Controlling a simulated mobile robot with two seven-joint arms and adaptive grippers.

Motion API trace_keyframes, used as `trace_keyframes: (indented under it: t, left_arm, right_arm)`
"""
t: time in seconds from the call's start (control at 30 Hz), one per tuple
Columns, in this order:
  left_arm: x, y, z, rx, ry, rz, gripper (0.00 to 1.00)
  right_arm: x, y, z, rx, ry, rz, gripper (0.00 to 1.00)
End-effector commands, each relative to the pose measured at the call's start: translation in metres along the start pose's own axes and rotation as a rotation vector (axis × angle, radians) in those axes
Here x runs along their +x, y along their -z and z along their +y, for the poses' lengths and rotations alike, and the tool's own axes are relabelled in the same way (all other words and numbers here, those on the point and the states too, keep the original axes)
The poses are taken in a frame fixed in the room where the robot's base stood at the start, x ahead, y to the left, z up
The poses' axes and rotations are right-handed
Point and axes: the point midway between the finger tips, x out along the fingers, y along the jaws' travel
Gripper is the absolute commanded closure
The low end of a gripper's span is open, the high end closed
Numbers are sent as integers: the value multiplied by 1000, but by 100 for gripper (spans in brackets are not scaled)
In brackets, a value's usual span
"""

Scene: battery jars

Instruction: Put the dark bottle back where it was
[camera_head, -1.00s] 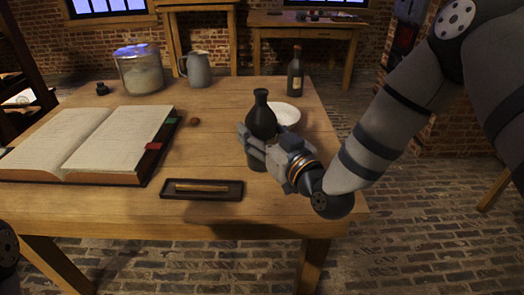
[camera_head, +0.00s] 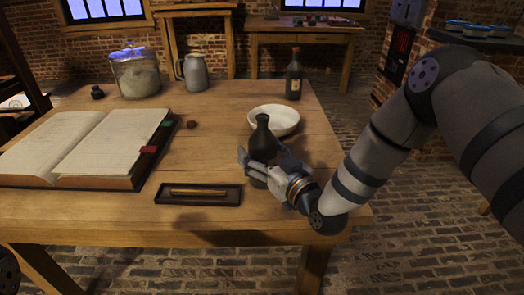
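The dark bottle (camera_head: 262,143) is near-black with a narrow neck and stands upright near the table's front right part. My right gripper (camera_head: 255,170) is around its body from the front right, with a finger showing on its left side, and looks shut on it. The gripper hides the lower body, and I cannot tell whether the base touches the table. The bottle overlaps the front left rim of a white bowl (camera_head: 285,122) in the picture. My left gripper is not in view.
A pen tray (camera_head: 163,198) lies left of the bottle, beyond it an open book (camera_head: 85,145). A labelled wine bottle (camera_head: 294,80), a grey jug (camera_head: 194,73) and a glass jar (camera_head: 135,75) stand at the back.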

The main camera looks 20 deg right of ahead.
Motion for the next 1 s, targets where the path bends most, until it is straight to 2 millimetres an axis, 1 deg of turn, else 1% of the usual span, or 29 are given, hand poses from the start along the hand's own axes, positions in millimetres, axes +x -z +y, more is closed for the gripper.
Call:
trace_keyframes:
  t: [0.23,0.3,0.37,0.47,0.7,0.8,0.9,1.0]
  left_arm:
    - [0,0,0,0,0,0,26]
    - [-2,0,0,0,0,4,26]
    - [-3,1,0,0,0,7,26]
    - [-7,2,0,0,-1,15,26]
    - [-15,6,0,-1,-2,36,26]
    - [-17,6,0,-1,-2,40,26]
    - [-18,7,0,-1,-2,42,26]
    - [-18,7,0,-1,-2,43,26]
  right_arm:
    - [0,1,0,0,0,1,27]
    - [0,4,0,0,0,2,27]
    - [-4,5,0,-1,0,1,27]
    - [-22,6,0,0,-1,-1,27]
    - [-82,5,0,1,-1,-1,27]
    - [-102,4,0,1,0,-2,27]
    - [-114,4,0,0,0,0,27]
    - [-120,4,0,1,0,0,27]
